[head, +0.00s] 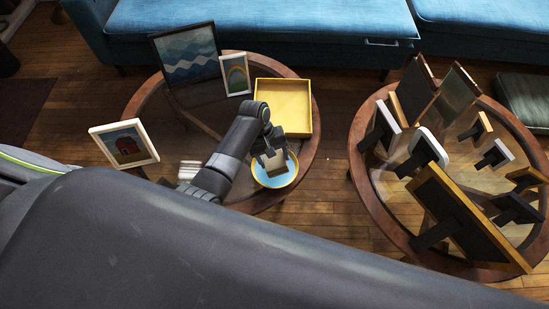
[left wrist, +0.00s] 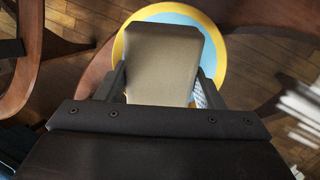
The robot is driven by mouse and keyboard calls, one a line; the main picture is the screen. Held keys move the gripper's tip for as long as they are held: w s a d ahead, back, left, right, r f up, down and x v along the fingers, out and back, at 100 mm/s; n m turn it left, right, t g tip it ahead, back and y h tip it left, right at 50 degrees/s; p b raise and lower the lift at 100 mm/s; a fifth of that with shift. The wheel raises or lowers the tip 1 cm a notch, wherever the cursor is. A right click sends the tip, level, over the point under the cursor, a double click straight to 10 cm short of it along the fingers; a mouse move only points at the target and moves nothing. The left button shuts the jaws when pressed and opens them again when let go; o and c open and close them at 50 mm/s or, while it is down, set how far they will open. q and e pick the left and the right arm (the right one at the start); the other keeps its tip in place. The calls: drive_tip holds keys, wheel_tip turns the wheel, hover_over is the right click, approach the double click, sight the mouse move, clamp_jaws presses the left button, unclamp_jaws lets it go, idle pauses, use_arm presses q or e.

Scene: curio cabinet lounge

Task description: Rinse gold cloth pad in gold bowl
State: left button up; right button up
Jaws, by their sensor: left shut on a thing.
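The gold bowl (head: 275,187) has a yellow-gold rim and a light blue inside. It stands near the front right edge of the left round table. My left gripper (head: 271,158) is over the bowl, shut on the gold cloth pad (head: 274,164), a beige-tan block. In the left wrist view the pad (left wrist: 160,62) sits between the two fingers and covers much of the bowl (left wrist: 213,37). I cannot tell whether the pad touches the blue inside. My right gripper is not in view.
An empty yellow tray (head: 283,106) stands just behind the bowl. Framed pictures (head: 187,56) stand at the table's back, and another frame (head: 124,144) at its left. A white ribbed thing (head: 188,170) is left of my wrist. The right table (head: 362,182) holds several frames.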

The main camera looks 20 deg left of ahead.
sight(274, 163)
use_arm(q)
drive_tip(key=shift+f+b, duration=1.1)
drive_tip(key=shift+f, duration=0.95)
drive_tip(key=shift+r, duration=0.1)
idle(0.4)
wheel_tip(274, 163, up, 6)
drive_tip(key=p, duration=0.8)
drive_tip(key=shift+r, duration=0.15)
idle(0.9)
wheel_tip(274, 163, up, 5)
drive_tip(key=p, duration=0.6)
